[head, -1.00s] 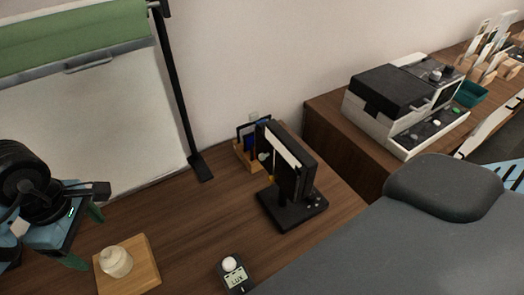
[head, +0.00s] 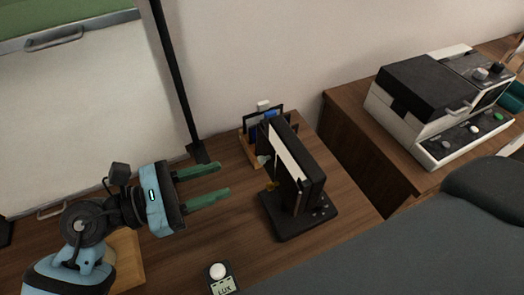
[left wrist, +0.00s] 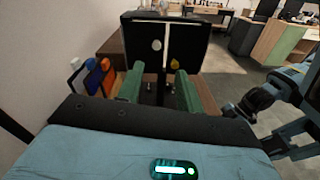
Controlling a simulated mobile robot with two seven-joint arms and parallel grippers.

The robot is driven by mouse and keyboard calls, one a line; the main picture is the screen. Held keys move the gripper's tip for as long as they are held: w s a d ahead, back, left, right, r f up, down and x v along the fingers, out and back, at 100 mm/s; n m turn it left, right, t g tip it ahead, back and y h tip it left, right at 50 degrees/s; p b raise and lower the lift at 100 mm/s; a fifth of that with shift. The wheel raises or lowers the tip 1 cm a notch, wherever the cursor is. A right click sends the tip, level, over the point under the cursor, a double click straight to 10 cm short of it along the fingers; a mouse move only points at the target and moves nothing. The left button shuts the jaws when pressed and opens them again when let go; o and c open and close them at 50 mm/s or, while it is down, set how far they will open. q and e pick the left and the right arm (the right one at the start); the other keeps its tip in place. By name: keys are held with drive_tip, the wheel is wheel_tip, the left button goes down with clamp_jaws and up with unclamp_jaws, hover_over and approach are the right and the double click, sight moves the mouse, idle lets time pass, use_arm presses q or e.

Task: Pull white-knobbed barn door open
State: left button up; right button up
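A small black light panel (head: 310,180) stands upright on a black base on the wooden table. Its front has two dark barn doors, with a narrow white strip between them in the left wrist view. The left leaf bears a white knob (left wrist: 157,45); the right leaf bears a yellow knob (left wrist: 175,64). The white-knobbed barn door (left wrist: 138,48) looks nearly shut. My left gripper (head: 225,181) is open and empty, its green fingers pointing at the panel from the left, apart from it.
A small wooden holder (head: 250,152) with cards stands behind the panel. A light meter (head: 221,280) lies at the table's front. A black upright post (head: 180,90) stands at the back. A white-and-black machine (head: 430,105) is on the right table. A blue arm (left wrist: 285,95) shows at the wrist view's right.

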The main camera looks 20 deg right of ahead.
use_arm(q)
drive_tip(key=d+p, duration=0.1)
drive_tip(key=d, duration=0.6)
drive_tip(key=shift+w+d+r+n+t+h, duration=0.2)
drive_tip(key=shift+w+d+n+t+h, duration=0.05)
drive_tip(key=shift+d+n+t+h, duration=0.1)
clamp_jaws()
idle(0.4)
